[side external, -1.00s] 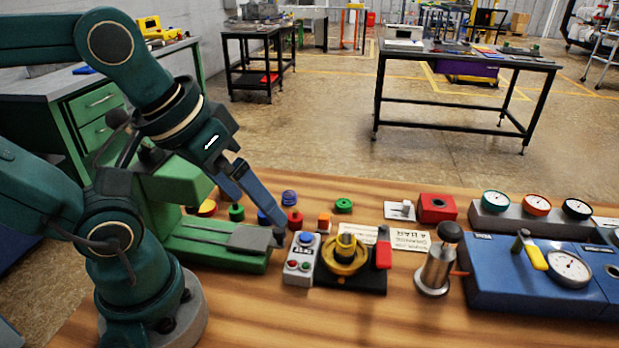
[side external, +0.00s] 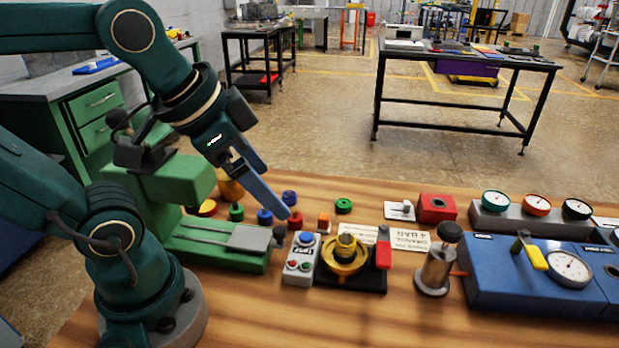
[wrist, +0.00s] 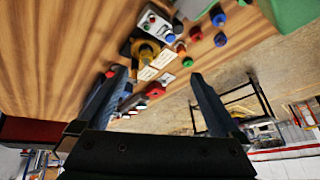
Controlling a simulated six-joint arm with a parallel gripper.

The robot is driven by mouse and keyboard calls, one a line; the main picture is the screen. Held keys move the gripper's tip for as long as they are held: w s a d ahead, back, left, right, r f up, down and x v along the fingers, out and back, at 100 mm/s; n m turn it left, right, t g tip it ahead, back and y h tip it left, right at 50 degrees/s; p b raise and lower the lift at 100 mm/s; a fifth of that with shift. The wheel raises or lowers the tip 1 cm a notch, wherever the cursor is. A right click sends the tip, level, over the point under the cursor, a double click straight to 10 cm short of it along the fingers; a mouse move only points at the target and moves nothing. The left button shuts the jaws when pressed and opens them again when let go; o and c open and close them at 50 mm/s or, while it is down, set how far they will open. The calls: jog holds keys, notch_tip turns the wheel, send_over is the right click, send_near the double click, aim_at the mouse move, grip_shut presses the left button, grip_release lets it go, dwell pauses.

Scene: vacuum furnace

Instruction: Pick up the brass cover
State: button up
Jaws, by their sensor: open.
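A brass-coloured rounded piece (side external: 230,186) stands behind the green machine, partly hidden by it and close to my arm; it may be the brass cover. A gold ring-shaped fitting (side external: 343,262) sits on a black base right of the button box; it also shows in the wrist view (wrist: 146,50). I cannot tell for certain which is the cover. My gripper (side external: 277,192) is open and empty, tilted down above the small coloured knobs, left of the gold fitting and right of the brass-coloured piece. Its two fingers also show apart in the wrist view (wrist: 157,75).
A button box (side external: 301,260), a red lever (side external: 383,250) and a metal cylinder with a black knob (side external: 437,265) stand near the gold fitting. Several coloured knobs lie behind. A blue gauge unit (side external: 510,275) is at right. Bare wood lies in front.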

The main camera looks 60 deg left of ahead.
jog(key=w+a+r+g+y, duration=0.1)
jog(key=w+a, duration=0.4)
jog(key=n+g, duration=0.2)
jog(key=g, duration=0.2)
send_over(229, 178)
jog(key=w+d, duration=0.3)
jog(key=w, duration=0.1)
notch_tip(229, 178, down, 8)
jog(key=shift+n+g+h, duration=0.4)
jog(key=shift+n+h, duration=0.2)
jog(key=shift+n, duration=0.3)
jog(key=s+a+f, duration=0.2)
jog(key=a, duration=0.1)
jog(key=s+a+f, duration=0.1)
jog(key=f, duration=0.1)
jog(key=shift+a+f, duration=0.1)
jog(key=shift+a, duration=0.1)
jog(key=shift+s+a+f, duration=0.2)
jog(key=shift+s+f, duration=0.05)
jog(key=shift+f, duration=2.45)
